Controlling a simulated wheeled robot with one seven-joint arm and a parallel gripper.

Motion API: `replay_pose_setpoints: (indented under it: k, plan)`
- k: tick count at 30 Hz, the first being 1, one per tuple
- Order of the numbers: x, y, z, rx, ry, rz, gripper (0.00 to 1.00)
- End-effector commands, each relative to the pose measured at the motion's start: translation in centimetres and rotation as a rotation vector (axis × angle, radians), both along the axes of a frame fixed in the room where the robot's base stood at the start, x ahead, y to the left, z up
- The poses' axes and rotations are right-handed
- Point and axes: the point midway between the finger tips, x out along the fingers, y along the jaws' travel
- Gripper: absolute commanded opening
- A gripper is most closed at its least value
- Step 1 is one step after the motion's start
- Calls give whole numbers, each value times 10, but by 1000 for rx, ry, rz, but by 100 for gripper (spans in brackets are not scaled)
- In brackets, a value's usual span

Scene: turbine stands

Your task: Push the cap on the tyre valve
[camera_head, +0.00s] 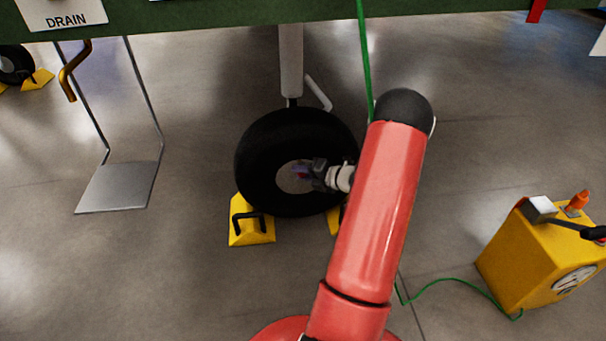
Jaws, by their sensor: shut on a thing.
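A black tyre (262,137) on a light wheel stands upright at the middle of the view, below a white strut. My gripper (308,174) is in front of the wheel hub, reaching in from the right at the end of my red arm. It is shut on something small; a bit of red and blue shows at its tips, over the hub. I take this to be the cap, but it is too small to be sure. The tyre valve is not distinguishable, and I cannot tell whether the held thing touches it.
Yellow chocks (252,222) sit at the tyre's foot. A yellow gauge box (535,258) with a green hose stands at right. A grey step plate (118,187) hangs at left, beside an orange-brown drain pipe (70,72). A green panel edge spans the top. Floor between is clear.

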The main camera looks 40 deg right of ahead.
Motion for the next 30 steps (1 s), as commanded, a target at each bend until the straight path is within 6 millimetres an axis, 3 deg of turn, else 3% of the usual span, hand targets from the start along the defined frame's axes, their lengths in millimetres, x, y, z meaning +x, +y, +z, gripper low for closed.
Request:
replay_pose_setpoints:
  k: [8,9,15,20,23,30]
  plan:
    - [5,-4,2,-7,-6,-10,0]
    - [5,-4,2,-7,-6,-10,25]
    - [4,-3,2,-6,-5,-8,49]
    - [3,-3,2,-4,-4,-6,49]
    - [3,-3,1,-4,-4,-6,56]
    - [2,-3,2,-4,-3,-5,56]
